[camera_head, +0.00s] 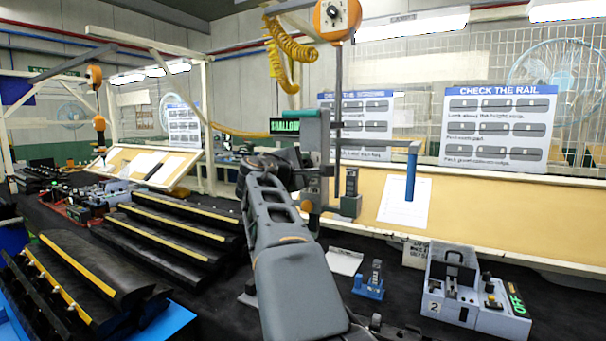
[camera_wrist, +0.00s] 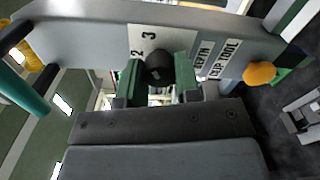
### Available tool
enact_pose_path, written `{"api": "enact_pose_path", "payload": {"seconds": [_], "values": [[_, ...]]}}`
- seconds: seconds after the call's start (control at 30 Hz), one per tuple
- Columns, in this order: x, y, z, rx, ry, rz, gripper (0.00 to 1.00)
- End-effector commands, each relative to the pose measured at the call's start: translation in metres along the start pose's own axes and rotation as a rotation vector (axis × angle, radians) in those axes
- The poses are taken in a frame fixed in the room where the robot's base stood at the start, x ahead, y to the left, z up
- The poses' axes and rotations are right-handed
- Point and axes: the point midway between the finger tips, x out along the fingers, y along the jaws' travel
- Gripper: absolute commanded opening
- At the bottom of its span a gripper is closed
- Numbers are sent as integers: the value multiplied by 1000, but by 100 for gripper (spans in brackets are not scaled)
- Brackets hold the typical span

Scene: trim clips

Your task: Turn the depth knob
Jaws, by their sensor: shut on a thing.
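The grey clip tool (camera_head: 313,140) hangs upright in front of me in the head view, with a side bar ending in a blue handle (camera_head: 411,175). A black sign (camera_head: 284,126) behind its left side reads SHALLOW in green. In the wrist view the tool's grey face (camera_wrist: 100,40) carries a white scale strip (camera_wrist: 142,42) showing 2 and 3, and labels including CLIP TOOL. The round black depth knob (camera_wrist: 157,68) sits between the green fingers of my gripper (camera_wrist: 157,84), which is shut on it. My arm partly hides the fingers in the head view.
A grey box (camera_head: 470,295) marked 2 with a green OFF display stands at the front right. A small blue stand (camera_head: 370,282) is left of it. Black stepped racks (camera_head: 170,235) fill the left. A yellow coiled hose (camera_head: 290,50) hangs above the tool.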

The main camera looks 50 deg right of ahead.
Motion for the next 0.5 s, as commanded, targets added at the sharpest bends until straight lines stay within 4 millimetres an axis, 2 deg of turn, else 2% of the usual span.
{"api": "enact_pose_path", "payload": {"seconds": [0.5], "values": [[0,1,0,49,1,1,7]]}}
